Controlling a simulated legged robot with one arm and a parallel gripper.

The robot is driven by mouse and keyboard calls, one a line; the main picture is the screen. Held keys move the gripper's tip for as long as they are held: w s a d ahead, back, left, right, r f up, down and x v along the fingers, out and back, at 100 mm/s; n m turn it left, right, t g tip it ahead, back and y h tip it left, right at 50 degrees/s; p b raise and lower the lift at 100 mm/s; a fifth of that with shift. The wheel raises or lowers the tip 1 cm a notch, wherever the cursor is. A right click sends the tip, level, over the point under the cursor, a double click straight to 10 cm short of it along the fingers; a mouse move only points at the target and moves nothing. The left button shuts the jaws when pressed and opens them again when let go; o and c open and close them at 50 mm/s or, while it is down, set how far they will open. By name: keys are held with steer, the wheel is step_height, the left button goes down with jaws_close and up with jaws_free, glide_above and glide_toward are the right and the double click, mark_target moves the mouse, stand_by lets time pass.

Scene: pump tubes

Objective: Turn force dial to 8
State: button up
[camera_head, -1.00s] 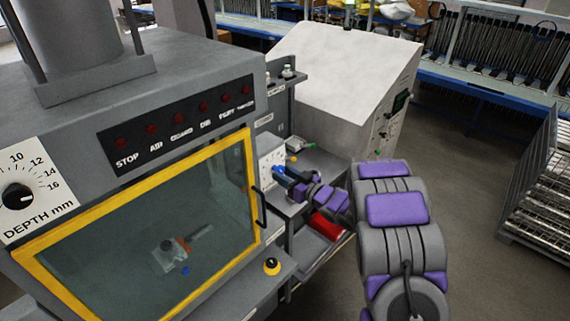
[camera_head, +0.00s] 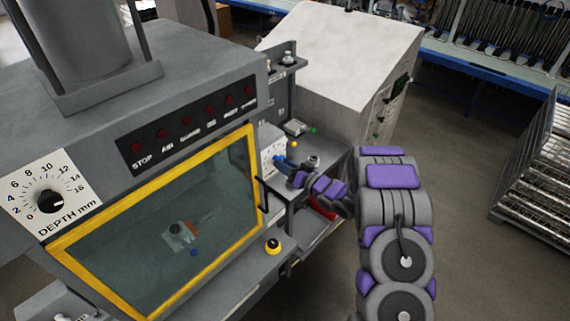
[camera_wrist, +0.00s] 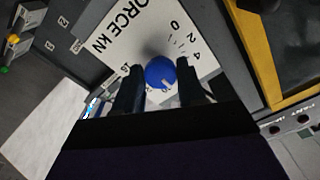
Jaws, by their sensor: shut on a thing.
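The white FORCE kN dial plate (camera_wrist: 140,35) shows in the wrist view, tilted, with 0, 2 and 4 readable. Its blue knob (camera_wrist: 160,72) sits between the two dark fingers of my gripper (camera_wrist: 160,88), which is shut on it. A pale mark on the knob points toward the bottom of the wrist picture. The number it points at is hidden by the gripper. In the head view the force plate (camera_head: 270,149) is seen edge-on at the machine's right side, with my gripper (camera_head: 288,166) at it.
The yellow-framed window (camera_head: 160,230) is left of my arm, with a DEPTH mm dial (camera_head: 50,202) beyond it. A yellow-and-black knob (camera_head: 273,246) sits below the window. A shelf (camera_head: 285,62) and white cabinet (camera_head: 330,60) stand behind.

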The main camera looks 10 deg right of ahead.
steer(key=shift+w+d+r, duration=0.1)
steer(key=shift+r, duration=0.05)
steer(key=o, duration=1)
steer(key=shift+o, duration=0.2)
steer(key=b+v, duration=0.1)
steer(key=v, duration=1.6)
steer(key=shift+d+b, duration=0.25)
steer(key=shift+b, duration=0.1)
steer(key=shift+f, duration=0.2)
